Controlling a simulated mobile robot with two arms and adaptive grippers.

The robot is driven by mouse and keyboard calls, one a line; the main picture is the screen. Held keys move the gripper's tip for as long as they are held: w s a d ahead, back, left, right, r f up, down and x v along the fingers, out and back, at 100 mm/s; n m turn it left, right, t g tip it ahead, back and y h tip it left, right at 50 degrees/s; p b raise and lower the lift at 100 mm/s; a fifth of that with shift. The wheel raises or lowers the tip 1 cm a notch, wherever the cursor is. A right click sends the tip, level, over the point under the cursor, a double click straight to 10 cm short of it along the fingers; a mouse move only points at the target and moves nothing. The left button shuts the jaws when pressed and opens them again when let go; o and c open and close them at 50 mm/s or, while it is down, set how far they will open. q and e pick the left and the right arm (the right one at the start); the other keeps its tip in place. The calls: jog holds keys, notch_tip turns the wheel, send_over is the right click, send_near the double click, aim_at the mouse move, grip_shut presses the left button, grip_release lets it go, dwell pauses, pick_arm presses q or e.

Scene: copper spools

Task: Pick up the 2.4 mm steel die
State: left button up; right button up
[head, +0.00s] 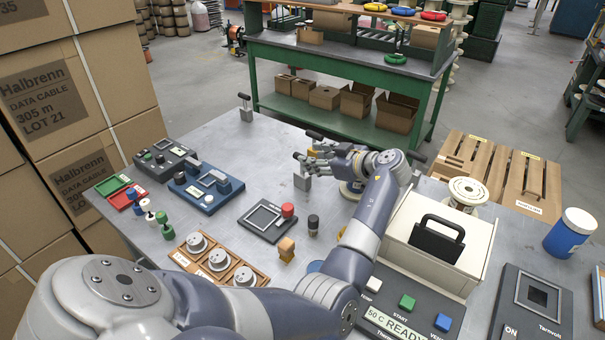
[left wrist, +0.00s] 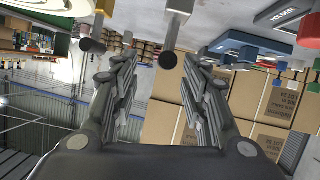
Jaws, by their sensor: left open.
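Three round silver dies sit in a row of slots in a wooden tray (head: 262,283) at the lower left-middle of the table in the head view: a back-left die (head: 197,243), a middle die (head: 219,261) and a front-right die (head: 244,276). The size labels on the tray are too small to read, so I cannot tell which is 2.4 mm. My left gripper (head: 318,156) is open and empty, beyond and to the right of the tray. A dark round knob (left wrist: 168,60) shows between its fingers (left wrist: 160,88) in the left wrist view. My right gripper is not in view.
A grey block with a handle (head: 302,182) stands by my left gripper. A square-framed device with a red knob (head: 263,219), a dark cylinder (head: 313,222) and a wooden piece (head: 286,248) lie between gripper and tray. A cream heater box (head: 400,232) stands right.

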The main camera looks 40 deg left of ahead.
aim_at(302, 172)
pick_arm(q)
jog(key=x, duration=0.1)
jog(key=p+x, duration=0.1)
jog(key=x, duration=0.1)
jog(key=p+x, duration=0.1)
jog(key=x, duration=0.1)
jog(key=shift+s+f, duration=0.25)
jog(key=shift+s, duration=0.1)
jog(key=shift+a+f, duration=0.1)
jog(key=shift+f, duration=0.05)
grip_shut()
jog(key=shift+w, duration=0.1)
